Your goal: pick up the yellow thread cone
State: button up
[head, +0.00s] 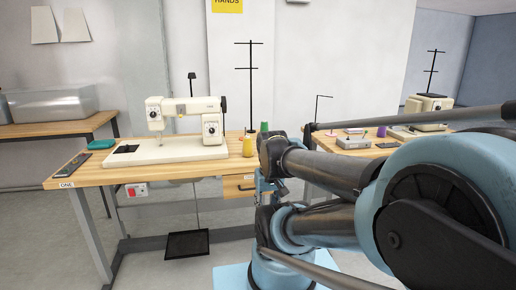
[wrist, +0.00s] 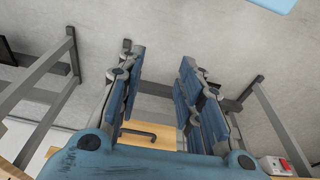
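The yellow thread cone (head: 248,147) stands upright on the wooden sewing table (head: 98,175), near its right end, to the right of the sewing machine (head: 188,124). A green cone (head: 264,127) shows just behind it, partly hidden by my arm. In the wrist view, my gripper (wrist: 158,75) is open, with its two blue-padded fingers wide apart and nothing between them. The yellow cone is not in the wrist view. In the head view I cannot clearly make out my gripper's fingers among the arm parts.
A drawer with a dark handle (wrist: 140,132) shows beyond my fingers. A red-and-white switch box (head: 137,190) hangs under the table. A black thread stand (head: 251,90) rises behind the cones. A second table with small items is at right, partly behind my arm.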

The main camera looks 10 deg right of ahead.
jog(key=shift+w, duration=0.1)
jog(key=o, duration=0.8)
jog(key=shift+a+r+m, duration=0.1)
jog(key=shift+r+m, duration=0.3)
jog(key=shift+r, duration=0.55)
jog(key=shift+c, duration=0.2)
jog(key=w+d+r+m+y, duration=0.1)
jog(key=w+r+m, duration=0.5)
jog(key=w, duration=0.3)
jog(key=w+d+r+m+y, duration=0.1)
jog(key=w+r+m+y, duration=0.1)
jog(key=w+r+m, duration=0.6)
jog(key=w+d+r+m+y, duration=0.1)
jog(key=w+r+m, duration=0.25)
jog(key=w, duration=0.75)
jog(key=w+d+m+t+y, duration=0.1)
jog(key=w+d+m, duration=0.3)
jog(key=w+m, duration=0.55)
jog(key=n, duration=0.3)
send_near(244, 145)
jog(key=w+f, duration=0.2)
jog(key=w+a+f, duration=0.1)
jog(key=w+f, duration=0.1)
jog(key=shift+w+a+f, duration=0.1)
jog(key=shift+f, duration=0.15)
jog(key=shift+s+a+x, duration=0.1)
jog(key=shift+s+x, duration=0.05)
jog(key=shift+x, duration=1.3)
jog(key=shift+s+a+x, duration=0.15)
jog(key=shift+x, duration=1.3)
